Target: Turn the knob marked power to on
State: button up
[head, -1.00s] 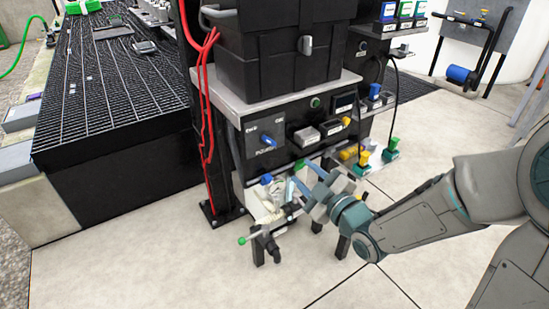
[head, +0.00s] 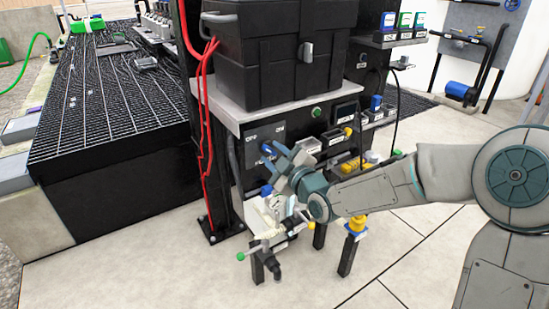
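The blue power knob (head: 267,149) is on the grey upright panel (head: 265,131) of the stand under the black case. Small labels sit above it on both sides; the right one seems to read ON, and the lower lettering is hidden behind my gripper. My gripper (head: 273,157) is right at the knob, coming from the lower right, and its fingers overlap the knob's lower right side. I cannot tell whether they touch or grip it. The knob's exact pointing is partly hidden.
A green button (head: 316,112) and a meter box (head: 347,108) are right of the panel. Red cables (head: 206,120) hang at the left. The black case (head: 270,55) stands above. Floor in front is clear.

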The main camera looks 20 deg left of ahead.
grip_shut()
jog(key=shift+m, duration=0.3)
jog(key=m+p, duration=0.1)
jog(key=m, duration=0.2)
jog(key=shift+r+m, duration=0.1)
jog(key=shift+m, duration=0.2)
jog(key=m+p, duration=0.2)
jog(key=m, duration=0.2)
jog(key=shift+m, duration=0.3)
jog(key=m+p, duration=0.2)
jog(key=m, duration=0.2)
jog(key=shift+w+d+m, duration=0.1)
jog(key=shift+m, duration=0.2)
jog(key=m+p, duration=0.2)
jog(key=m, duration=0.2)
jog(key=shift+m, duration=0.4)
